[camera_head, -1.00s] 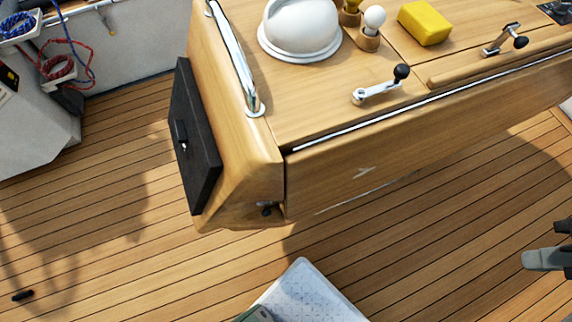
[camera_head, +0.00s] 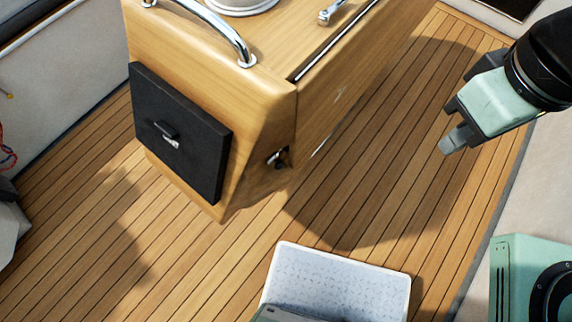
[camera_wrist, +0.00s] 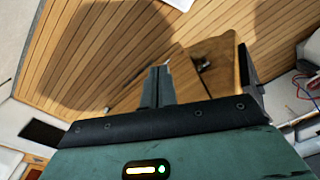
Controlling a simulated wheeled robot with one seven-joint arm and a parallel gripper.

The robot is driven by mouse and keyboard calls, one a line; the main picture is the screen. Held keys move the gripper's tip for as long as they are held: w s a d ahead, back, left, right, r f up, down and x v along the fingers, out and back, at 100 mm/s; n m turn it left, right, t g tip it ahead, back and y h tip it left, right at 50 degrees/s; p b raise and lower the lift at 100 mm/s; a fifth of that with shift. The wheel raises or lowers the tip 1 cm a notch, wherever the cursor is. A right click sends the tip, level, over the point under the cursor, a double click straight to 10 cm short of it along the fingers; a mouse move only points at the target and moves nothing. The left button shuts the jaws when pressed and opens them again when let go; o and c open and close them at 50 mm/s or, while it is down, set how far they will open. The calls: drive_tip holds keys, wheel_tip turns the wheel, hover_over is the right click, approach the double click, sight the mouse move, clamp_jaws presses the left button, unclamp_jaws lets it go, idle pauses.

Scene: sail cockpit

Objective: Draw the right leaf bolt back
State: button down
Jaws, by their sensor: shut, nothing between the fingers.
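The bolt (camera_head: 277,157) is a small metal piece with a dark knob. It sits low at the near end of the wooden cockpit table, under the corner by the hanging right leaf (camera_head: 335,100). It also shows in the wrist view (camera_wrist: 204,65), as a small dark fitting beyond my fingers. How far the bolt is drawn is too small to tell. My gripper (camera_head: 451,142) is in the air over the deck, to the right of the table and well apart from the bolt. In the wrist view its fingers (camera_wrist: 157,84) are shut with nothing between them.
A black hatch panel (camera_head: 180,132) with a latch is on the table's end face. A chrome handrail (camera_head: 215,27) runs along the top edge. A pale patterned surface (camera_head: 340,282) lies at the bottom. Open planked deck (camera_head: 390,170) separates the table from my gripper.

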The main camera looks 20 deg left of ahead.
drive_tip(key=s+a+f+g+y+b, duration=0.2)
drive_tip(key=f+g+b, duration=0.1)
drive_tip(key=f+b, duration=0.45)
drive_tip(key=s+a+f+m+g+y+b, duration=0.1)
drive_tip(key=a+f+g+y+b, duration=0.15)
drive_tip(key=f+b, duration=0.5)
drive_tip(key=s+a+f+g+y+b, duration=0.1)
drive_tip(key=s+f+g+b, duration=0.1)
drive_tip(key=f+g+b, duration=0.35)
drive_tip(key=w+a+f+m+t+y+b, duration=0.2)
drive_tip(key=w+f+m+t+y+b, duration=0.1)
drive_tip(key=w+f+y+b, duration=0.3)
drive_tip(key=w+a+f+m+t+y+b, duration=0.3)
drive_tip(key=w+f+y+b, duration=0.4)
drive_tip(key=f+b, duration=0.4)
drive_tip(key=shift+w+a+t, duration=0.2)
drive_tip(key=shift+w+t, duration=0.1)
drive_tip(key=shift+t, duration=0.3)
drive_tip(key=shift+a, duration=0.1)
drive_tip(key=b+x, duration=0.2)
drive_tip(key=x, duration=0.8)
drive_tip(key=shift+r+b, duration=0.1)
drive_tip(key=shift+b, duration=0.2)
